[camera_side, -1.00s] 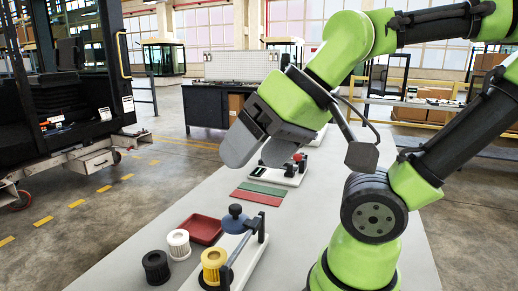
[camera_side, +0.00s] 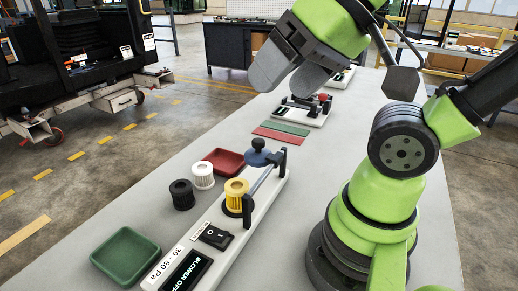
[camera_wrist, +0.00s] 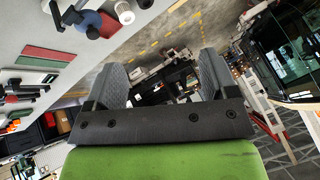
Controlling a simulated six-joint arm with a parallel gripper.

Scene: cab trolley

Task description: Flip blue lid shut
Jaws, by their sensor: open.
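The blue lid (camera_side: 259,157), a round disc with a dark knob on top, is at a post on the white fixture (camera_side: 262,210), just behind the yellow filter (camera_side: 236,187). Whether it is raised or resting on something is hard to tell. It also shows as a blue shape in the wrist view (camera_wrist: 88,22), at the top left. My gripper (camera_side: 284,83) is open and empty, high above the far part of the table, well away from the lid. In the wrist view, both grey fingers (camera_wrist: 162,75) stand apart with nothing between them.
A black filter (camera_side: 182,194), a white filter (camera_side: 203,176), a red tray (camera_side: 222,162) and a green tray (camera_side: 126,254) stand left of the fixture. Green (camera_side: 288,128) and red (camera_side: 273,135) mats lie beyond. A red-knobbed fixture (camera_side: 303,112) stands beneath my gripper.

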